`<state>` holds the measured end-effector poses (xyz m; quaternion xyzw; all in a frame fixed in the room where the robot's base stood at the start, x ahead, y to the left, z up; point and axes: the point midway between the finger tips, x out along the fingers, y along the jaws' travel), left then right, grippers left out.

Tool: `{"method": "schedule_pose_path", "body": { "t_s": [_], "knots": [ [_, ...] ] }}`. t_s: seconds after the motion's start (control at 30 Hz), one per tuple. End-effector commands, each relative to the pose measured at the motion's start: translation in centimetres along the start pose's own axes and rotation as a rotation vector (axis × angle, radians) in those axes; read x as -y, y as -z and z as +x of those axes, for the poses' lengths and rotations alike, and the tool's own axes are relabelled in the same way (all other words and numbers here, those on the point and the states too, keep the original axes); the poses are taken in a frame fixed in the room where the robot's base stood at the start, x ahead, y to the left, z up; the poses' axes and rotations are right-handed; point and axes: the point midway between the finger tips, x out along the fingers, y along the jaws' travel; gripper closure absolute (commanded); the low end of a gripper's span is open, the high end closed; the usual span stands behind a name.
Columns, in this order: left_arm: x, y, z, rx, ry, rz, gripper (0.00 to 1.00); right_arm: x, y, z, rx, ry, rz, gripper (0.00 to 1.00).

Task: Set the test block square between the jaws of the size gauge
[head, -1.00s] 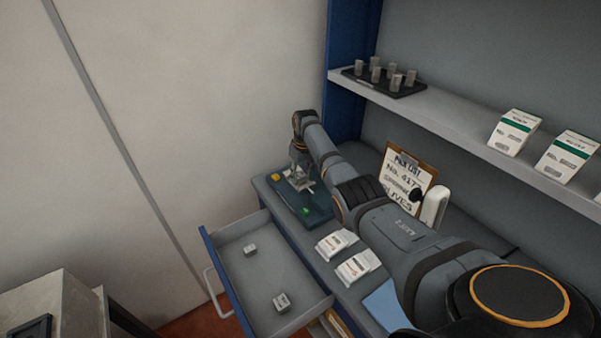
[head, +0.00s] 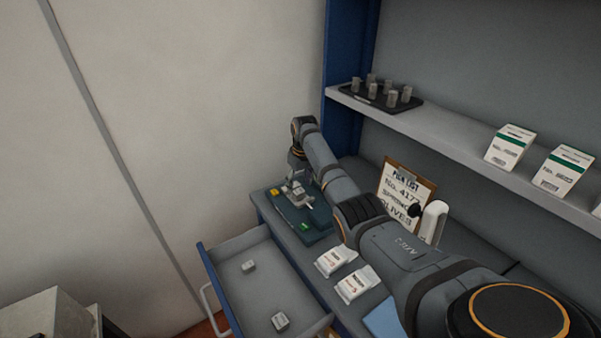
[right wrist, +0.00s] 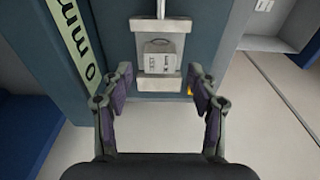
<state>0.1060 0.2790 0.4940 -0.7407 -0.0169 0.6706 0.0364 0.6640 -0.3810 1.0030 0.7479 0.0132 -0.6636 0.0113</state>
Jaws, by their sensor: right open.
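The size gauge (right wrist: 158,84) shows in the right wrist view as two pale jaws, one above the other in the picture. The grey test block (right wrist: 158,62), with print on its face, sits between them, looking nearly in line with them. It is close to the lower jaw, with a narrow gap to the upper one. My right gripper (right wrist: 159,76) is open, its fingers apart on either side and clear of the block. In the head view my right gripper (head: 297,172) is over the gauge (head: 299,194) on a dark green mat; the block is unclear there. My left gripper is not in view.
An open drawer (head: 228,292) with two small blocks juts out in front of the mat (head: 312,232). A shelf (head: 455,127) with a dark tray (head: 374,98) runs above.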

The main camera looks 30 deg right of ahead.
Motion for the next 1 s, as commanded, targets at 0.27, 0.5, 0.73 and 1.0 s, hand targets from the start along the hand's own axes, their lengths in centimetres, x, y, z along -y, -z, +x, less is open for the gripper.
{"method": "schedule_pose_path", "body": {
  "t_s": [0.27,0.5,0.73,1.0],
  "knots": [
    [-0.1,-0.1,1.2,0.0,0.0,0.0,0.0,0.0,0.1,-6.4,-0.004,-0.001,0.001,0.4],
    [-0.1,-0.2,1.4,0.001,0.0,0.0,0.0,0.0,0.1,-8.7,-0.001,0.0,0.001,0.4],
    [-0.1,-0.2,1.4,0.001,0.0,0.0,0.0,0.0,0.0,-8.7,-0.001,0.0,0.001,0.4],
    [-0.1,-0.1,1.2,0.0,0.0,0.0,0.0,0.0,0.1,-8.8,-0.001,0.0,0.001,0.4]
  ]
}}
